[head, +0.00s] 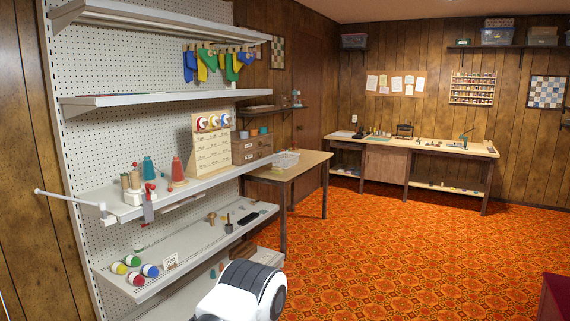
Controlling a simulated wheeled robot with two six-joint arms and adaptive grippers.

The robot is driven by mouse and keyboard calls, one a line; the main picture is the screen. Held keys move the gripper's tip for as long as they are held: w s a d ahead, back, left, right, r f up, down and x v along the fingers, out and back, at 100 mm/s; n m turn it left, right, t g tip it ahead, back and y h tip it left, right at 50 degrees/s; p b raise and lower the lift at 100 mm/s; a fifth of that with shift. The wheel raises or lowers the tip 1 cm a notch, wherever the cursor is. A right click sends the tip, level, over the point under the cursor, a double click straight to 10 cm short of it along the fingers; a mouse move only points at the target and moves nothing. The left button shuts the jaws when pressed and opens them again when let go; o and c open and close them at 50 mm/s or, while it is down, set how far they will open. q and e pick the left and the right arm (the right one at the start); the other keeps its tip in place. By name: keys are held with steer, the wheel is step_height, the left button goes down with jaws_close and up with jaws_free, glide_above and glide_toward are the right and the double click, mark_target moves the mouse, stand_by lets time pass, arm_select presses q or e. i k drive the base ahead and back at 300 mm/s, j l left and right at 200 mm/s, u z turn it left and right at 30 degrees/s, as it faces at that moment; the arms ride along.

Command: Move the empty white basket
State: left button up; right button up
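A small white basket (286,159) sits on the wooden side table (305,163), near its back left part beside the shelving. It looks empty, but it is small and far off, so its inside is hard to make out. Neither of my grippers shows in the head view. A white and black part of my own body is at the bottom, left of centre.
White pegboard shelving (225,185) lines the left, holding spools, a wooden rack (211,145) and a wooden drawer box (252,148). A thin white rod (65,197) juts out leftward. A long workbench (440,146) stands at the back. The orange patterned floor (380,240) is clear.

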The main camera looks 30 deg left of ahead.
mark_target(285, 163)
steer(key=u, duration=0.15)
steer(key=i+j, duration=0.1)
steer(key=i, duration=2.4)
steer(key=i+u, duration=0.15)
steer(key=i, duration=0.35)
steer(key=i+u, duration=0.1)
steer(key=i, duration=0.4)
steer(key=i+l+u, duration=0.15)
steer(key=i, duration=0.3)
steer(key=i+u, duration=0.1)
steer(key=i, duration=0.4)
steer(key=i+l+u, duration=0.15)
steer(key=i, duration=0.35)
steer(key=i+l+u, duration=0.1)
steer(key=i+l, duration=0.2)
steer(key=i, duration=0.15)
